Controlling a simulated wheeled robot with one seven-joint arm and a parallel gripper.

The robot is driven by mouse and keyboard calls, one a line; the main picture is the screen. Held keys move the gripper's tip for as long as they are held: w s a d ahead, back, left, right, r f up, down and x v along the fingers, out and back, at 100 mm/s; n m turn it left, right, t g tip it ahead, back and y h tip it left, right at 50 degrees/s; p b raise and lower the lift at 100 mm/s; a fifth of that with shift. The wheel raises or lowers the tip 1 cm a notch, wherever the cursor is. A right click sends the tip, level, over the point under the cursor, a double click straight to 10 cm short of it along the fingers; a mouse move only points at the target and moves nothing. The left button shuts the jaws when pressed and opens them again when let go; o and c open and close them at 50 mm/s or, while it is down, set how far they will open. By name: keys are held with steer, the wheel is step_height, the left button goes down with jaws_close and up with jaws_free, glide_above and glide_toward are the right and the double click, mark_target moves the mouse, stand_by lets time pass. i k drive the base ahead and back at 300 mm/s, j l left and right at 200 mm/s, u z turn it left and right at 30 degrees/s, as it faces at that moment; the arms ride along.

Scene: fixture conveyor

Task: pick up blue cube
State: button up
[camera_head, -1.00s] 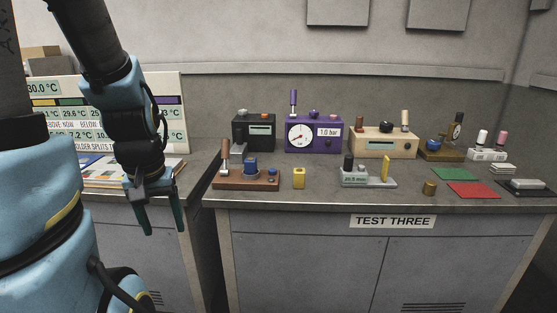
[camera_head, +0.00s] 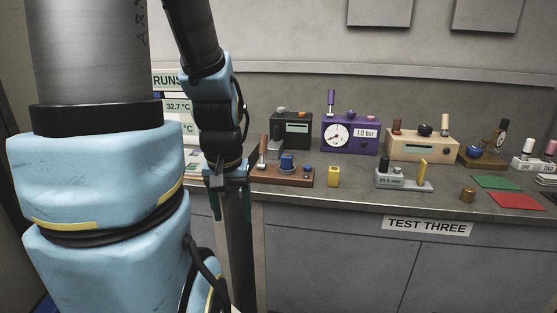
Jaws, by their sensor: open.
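A small blue block (camera_head: 287,162) sits on a brown fixture base (camera_head: 300,178) near the left end of the bench. It looks like the blue cube, but its exact shape is too small to tell. My gripper (camera_head: 232,214) hangs pointing down, to the left of the brown fixture and lower in the picture, by the bench's left front corner. Its two dark green fingers are apart with nothing between them. The gripper is apart from the blue block.
A black box (camera_head: 291,130), a purple gauge box (camera_head: 349,135) and a beige box (camera_head: 421,146) stand behind. Green and red mats lie right.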

mark_target(287, 159)
steer(key=u, duration=0.85)
steer(key=l+u, duration=0.4)
steer(key=k+l+u, duration=0.15)
steer(key=u, duration=0.2)
steer(key=k+l+u, duration=0.15)
steer(key=l+u, duration=0.25)
steer(key=k+l+u, duration=0.15)
steer(key=u, duration=0.25)
steer(key=k+l+u, duration=0.1)
steer(key=k+l, duration=0.3)
steer(key=k, duration=0.15)
steer(key=k+l+u, duration=0.15)
steer(key=k+l, duration=0.2)
steer(key=k, duration=0.15)
